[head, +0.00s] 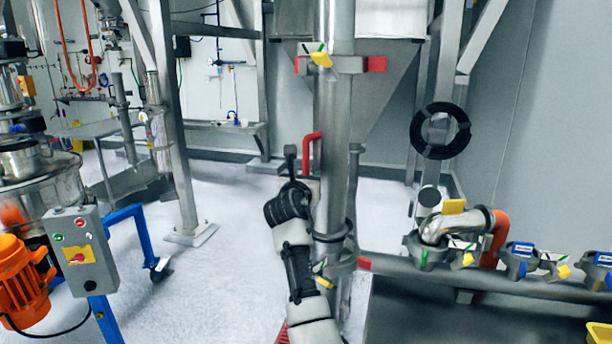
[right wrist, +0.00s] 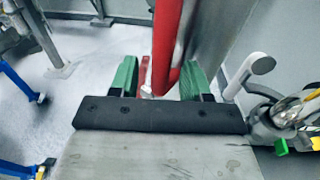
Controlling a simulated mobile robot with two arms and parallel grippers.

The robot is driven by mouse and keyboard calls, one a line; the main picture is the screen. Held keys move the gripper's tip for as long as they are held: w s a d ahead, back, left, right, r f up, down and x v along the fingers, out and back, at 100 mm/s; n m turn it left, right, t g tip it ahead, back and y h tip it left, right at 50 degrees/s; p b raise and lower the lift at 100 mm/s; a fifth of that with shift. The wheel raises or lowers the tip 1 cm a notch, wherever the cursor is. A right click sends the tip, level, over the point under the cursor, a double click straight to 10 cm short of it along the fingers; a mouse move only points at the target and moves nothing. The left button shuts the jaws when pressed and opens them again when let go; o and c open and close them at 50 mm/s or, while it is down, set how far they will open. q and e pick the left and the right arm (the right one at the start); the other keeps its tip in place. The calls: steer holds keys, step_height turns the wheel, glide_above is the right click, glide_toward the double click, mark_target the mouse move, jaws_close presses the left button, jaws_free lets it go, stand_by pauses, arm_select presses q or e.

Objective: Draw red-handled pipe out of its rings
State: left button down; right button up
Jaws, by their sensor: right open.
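A vertical steel pipe (head: 332,120) with a red handle (head: 309,150) on its left side stands in the middle of the head view. An upper ring with yellow and red tabs (head: 347,64) and a lower ring (head: 345,262) surround it. My right gripper (head: 296,168) is beside the handle, its fingers mostly hidden behind my wrist. In the right wrist view, its green fingers (right wrist: 160,68) are open, with the red handle (right wrist: 168,45) between them, nearer the right finger. I cannot tell whether they touch. The steel pipe (right wrist: 215,35) lies just right. My left gripper is not in view.
A horizontal steel pipe (head: 480,280) with several clamps runs to the right. A control box (head: 78,250) and an orange motor (head: 22,285) stand at the left. A steel post (head: 172,130) is behind. White floor (head: 230,270) is clear left of my arm.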

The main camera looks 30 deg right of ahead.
steer(key=shift+w+d, duration=0.35)
steer(key=shift+d, duration=0.05)
jaws_close()
steer(key=shift+f, duration=0.1)
stand_by(1.1)
steer(key=shift+r, duration=0.3)
steer(key=shift+f+p, duration=0.15)
steer(key=shift+p, duration=0.55)
stand_by(2.2)
